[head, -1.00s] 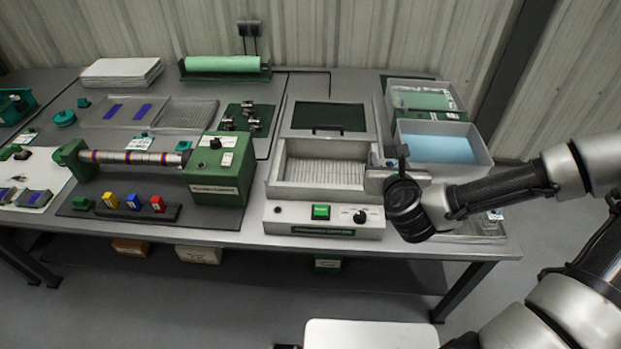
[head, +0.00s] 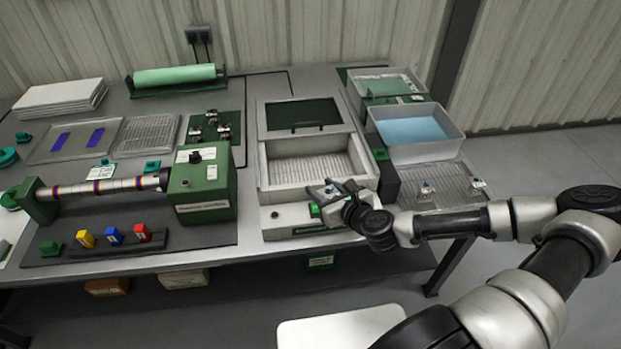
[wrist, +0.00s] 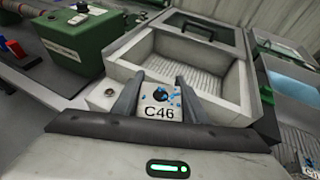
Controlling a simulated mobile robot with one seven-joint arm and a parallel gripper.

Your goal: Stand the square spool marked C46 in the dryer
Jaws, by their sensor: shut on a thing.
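The square spool marked C46 (wrist: 160,103) is a pale block with blue specks and a dark round hole, its label facing the wrist camera. My gripper (wrist: 157,97) is shut on it, one dark finger on each side. In the head view my gripper (head: 328,190) is above the dryer's front right edge, with the spool barely visible. The dryer (head: 262,178) is a white box with an open, empty chamber and a ribbed floor. Its dark green lid panel (head: 302,114) lies back behind the chamber. The dryer also shows in the wrist view (wrist: 140,58), beyond the spool.
Right of the dryer are a tub of blue liquid (head: 412,130), a green-tinted tub (head: 385,82) and a wire-like tray (head: 445,180) with small pieces. A green winding machine (head: 203,187) stands left. A white surface (head: 335,332) is low in front.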

